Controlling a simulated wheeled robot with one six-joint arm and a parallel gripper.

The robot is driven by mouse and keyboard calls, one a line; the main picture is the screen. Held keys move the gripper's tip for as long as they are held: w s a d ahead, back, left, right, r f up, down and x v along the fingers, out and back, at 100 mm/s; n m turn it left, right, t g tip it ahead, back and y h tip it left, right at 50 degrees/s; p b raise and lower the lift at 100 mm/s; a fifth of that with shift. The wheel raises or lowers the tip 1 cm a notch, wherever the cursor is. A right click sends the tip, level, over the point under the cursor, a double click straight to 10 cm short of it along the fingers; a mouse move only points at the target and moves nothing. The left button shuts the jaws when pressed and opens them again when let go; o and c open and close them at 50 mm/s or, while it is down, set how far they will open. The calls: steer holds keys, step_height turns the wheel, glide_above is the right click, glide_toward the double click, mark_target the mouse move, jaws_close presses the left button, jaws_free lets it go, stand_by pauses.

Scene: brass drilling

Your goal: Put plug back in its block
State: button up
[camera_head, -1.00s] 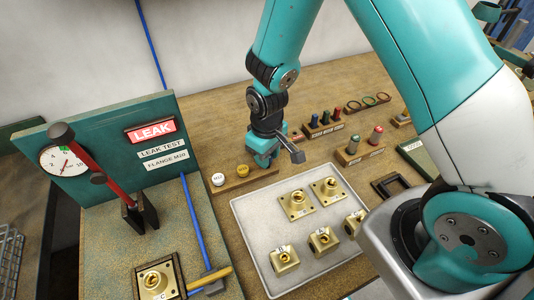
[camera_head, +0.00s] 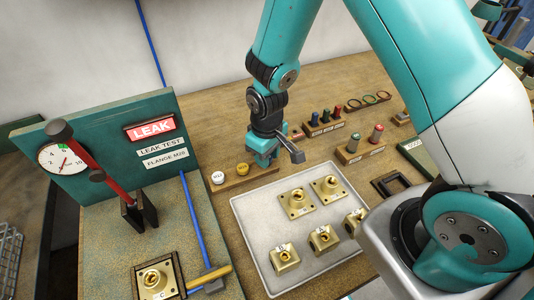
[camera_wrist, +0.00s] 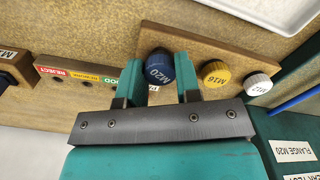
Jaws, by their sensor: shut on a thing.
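The blue M20 plug (camera_wrist: 160,68) is between the two fingers of my gripper (camera_wrist: 157,92) in the wrist view. My gripper is shut on it. The wooden plug block (camera_wrist: 205,45) lies under and around the plug, with the yellow M16 plug (camera_wrist: 215,73) and the white M12 plug (camera_wrist: 258,85) standing in it in a row. In the head view my gripper (camera_head: 264,160) is at the right end of the plug block (camera_head: 236,184). The held plug is hidden there. I cannot tell how deep it sits in the block.
A pale tray (camera_head: 250,226) with several brass parts lies in front. The green leak-test panel (camera_head: 110,150) with a lit LEAK sign stands at left. A label strip (camera_wrist: 70,77) is close to my gripper. Other racks stand behind at right.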

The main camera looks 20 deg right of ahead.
steer(key=shift+f, duration=0.45)
stand_by(0.8)
stand_by(0.4)
steer(key=o, duration=1.4)
steer(key=shift+r, duration=0.1)
steer(key=shift+r+p, duration=2.65)
steer(key=shift+r, duration=0.85)
